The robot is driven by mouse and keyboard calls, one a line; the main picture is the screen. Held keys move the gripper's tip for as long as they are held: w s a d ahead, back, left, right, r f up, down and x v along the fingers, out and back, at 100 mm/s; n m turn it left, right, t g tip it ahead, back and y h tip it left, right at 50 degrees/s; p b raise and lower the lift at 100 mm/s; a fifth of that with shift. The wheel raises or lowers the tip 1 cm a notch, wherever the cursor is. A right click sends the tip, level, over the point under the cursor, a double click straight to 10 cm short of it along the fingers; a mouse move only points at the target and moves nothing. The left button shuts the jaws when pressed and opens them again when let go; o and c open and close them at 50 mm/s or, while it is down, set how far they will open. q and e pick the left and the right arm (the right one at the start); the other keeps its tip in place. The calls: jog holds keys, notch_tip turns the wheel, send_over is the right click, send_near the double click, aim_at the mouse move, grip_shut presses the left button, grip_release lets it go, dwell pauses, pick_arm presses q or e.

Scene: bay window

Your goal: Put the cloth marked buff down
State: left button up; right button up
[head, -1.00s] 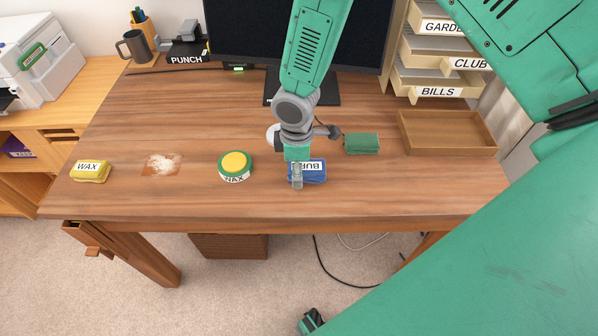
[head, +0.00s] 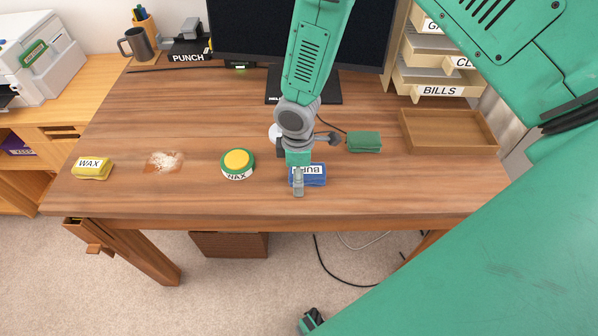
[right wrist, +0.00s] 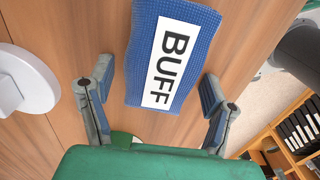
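The blue cloth marked BUFF (head: 313,178) lies near the front edge of the desk, partly hidden by my right gripper (head: 298,188). The cloth (right wrist: 188,45) also shows in the right wrist view, with its white label facing up. There the fingers of my right gripper (right wrist: 157,80) are spread wide. The cloth lies between and beyond them, with a gap on the left side; contact on the right cannot be told.
A green and yellow wax tin (head: 237,162) stands left of the cloth. A green block (head: 364,142) and a wooden tray (head: 450,131) lie right. A yellow WAX cloth (head: 91,168) and white powder patch (head: 164,162) are farther left. The monitor (head: 250,35) stands behind.

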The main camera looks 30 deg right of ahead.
jog(key=shift+a, duration=0.15)
jog(key=shift+w+r, duration=0.15)
jog(key=shift+r, duration=0.4)
notch_tip(320, 180, up, 11)
jog(key=p, duration=0.1)
jog(key=shift+r, duration=0.2)
jog(key=shift+s+f, duration=0.1)
jog(key=shift+s, duration=0.1)
